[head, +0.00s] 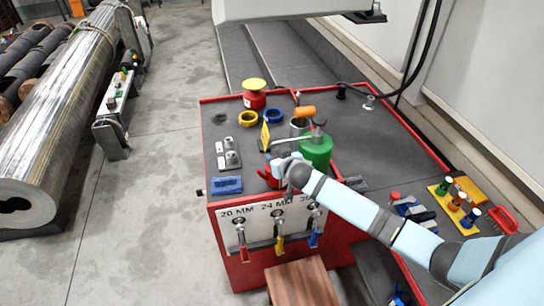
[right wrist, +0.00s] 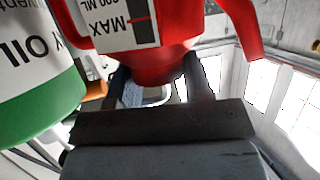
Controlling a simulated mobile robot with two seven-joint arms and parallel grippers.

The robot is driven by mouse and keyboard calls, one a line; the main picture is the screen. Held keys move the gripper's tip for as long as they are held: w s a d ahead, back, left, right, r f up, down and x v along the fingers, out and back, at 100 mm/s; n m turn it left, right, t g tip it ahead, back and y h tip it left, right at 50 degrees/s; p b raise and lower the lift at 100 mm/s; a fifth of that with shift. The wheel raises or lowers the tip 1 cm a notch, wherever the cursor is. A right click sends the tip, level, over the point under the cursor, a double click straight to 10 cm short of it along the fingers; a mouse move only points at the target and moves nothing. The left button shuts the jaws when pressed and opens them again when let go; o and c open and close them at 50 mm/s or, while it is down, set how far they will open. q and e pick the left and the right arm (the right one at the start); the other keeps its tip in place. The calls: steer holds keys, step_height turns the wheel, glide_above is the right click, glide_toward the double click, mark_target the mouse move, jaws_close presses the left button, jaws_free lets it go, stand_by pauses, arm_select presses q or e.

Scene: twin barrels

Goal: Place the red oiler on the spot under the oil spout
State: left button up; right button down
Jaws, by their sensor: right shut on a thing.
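The red oiler (head: 268,178) is at the front of the red-edged workbench, partly hidden by my right gripper (head: 284,170). In the right wrist view, the red oiler (right wrist: 175,60) fills the top, with a white MAX label and a red spout or handle at right. My right gripper (right wrist: 155,85) is shut on it, one finger on each side. A green oil can (head: 316,150) stands just right of the gripper. A grey spout (head: 290,140) seems to reach left from the can. I cannot make out the marked spot for certain. My left gripper is out of view.
A yellow sign (head: 265,136) stands behind the gripper. Blue and yellow rings (head: 249,118) and a red pot with a yellow lid (head: 255,95) are further back. A blue block (head: 227,185) lies left. The bench's back left is fairly clear around a dark round mark (head: 220,118).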

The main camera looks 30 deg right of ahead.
steer(key=x, duration=0.4)
steer(key=shift+s+f, duration=0.15)
steer(key=shift+f, duration=0.25)
steer(key=shift+s, duration=0.1)
steer(key=shift+f, duration=0.15)
steer(key=c, duration=0.5)
jaws_free()
steer(key=shift+c, duration=0.2)
